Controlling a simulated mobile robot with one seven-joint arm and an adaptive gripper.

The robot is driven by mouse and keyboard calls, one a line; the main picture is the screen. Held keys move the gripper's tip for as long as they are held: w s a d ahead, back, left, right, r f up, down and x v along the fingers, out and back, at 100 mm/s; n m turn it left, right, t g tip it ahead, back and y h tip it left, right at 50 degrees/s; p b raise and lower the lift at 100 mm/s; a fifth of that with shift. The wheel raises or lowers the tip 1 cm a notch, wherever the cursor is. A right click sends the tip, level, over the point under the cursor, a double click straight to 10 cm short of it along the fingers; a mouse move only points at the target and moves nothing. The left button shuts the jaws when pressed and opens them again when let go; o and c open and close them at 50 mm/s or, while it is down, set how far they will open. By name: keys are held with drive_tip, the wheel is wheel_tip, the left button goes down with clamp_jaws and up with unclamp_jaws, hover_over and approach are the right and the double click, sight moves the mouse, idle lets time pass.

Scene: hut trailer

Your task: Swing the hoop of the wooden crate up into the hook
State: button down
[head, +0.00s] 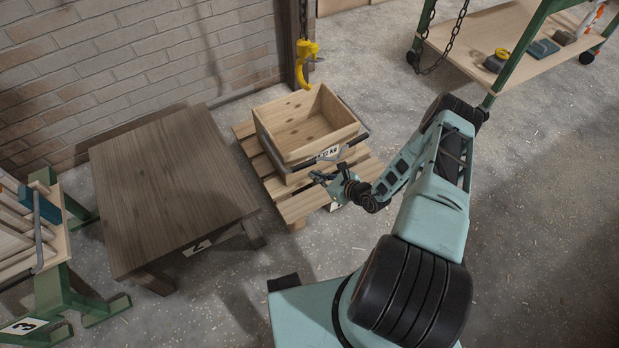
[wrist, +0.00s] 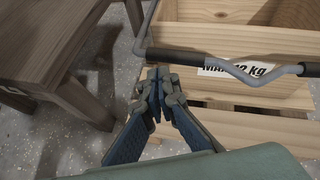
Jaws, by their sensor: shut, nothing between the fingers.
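The open wooden crate (head: 270,138) stands upright, with a weight label on its front. Its grey metal hoop (wrist: 246,74) hangs low across the crate's front, with black sleeves on either side of a bent middle. A yellow hook (head: 305,66) hangs from a chain above the crate's back side, apart from the hoop. My gripper (head: 322,177) is at the crate's front, near the hoop. In the wrist view my gripper (wrist: 158,84) is shut and empty, just below the hoop's left corner; whether it touches the hoop I cannot tell.
The crate sits on a wooden pallet (head: 293,208). A dark wooden table (head: 165,185) stands close on the left, before a brick wall (head: 140,55). A green-framed shelf trolley (head: 470,45) stands at the back right. The floor on the right (head: 550,190) is clear.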

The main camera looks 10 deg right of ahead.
drive_tip(key=s+f+m+t+h, duration=0.1)
drive_tip(key=s+f+m+h, duration=0.2)
drive_tip(key=f+m, duration=0.2)
drive_tip(key=d+f+b+x, duration=0.1)
drive_tip(key=b+x, duration=0.4)
drive_tip(key=x, duration=0.5)
drive_tip(key=r, duration=0.3)
drive_tip(key=w+r+p, duration=0.1)
drive_tip(key=shift+a+r, duration=0.25)
drive_tip(key=shift+r, duration=0.1)
drive_tip(key=shift+d+r, duration=0.1)
drive_tip(key=shift+r, duration=0.15)
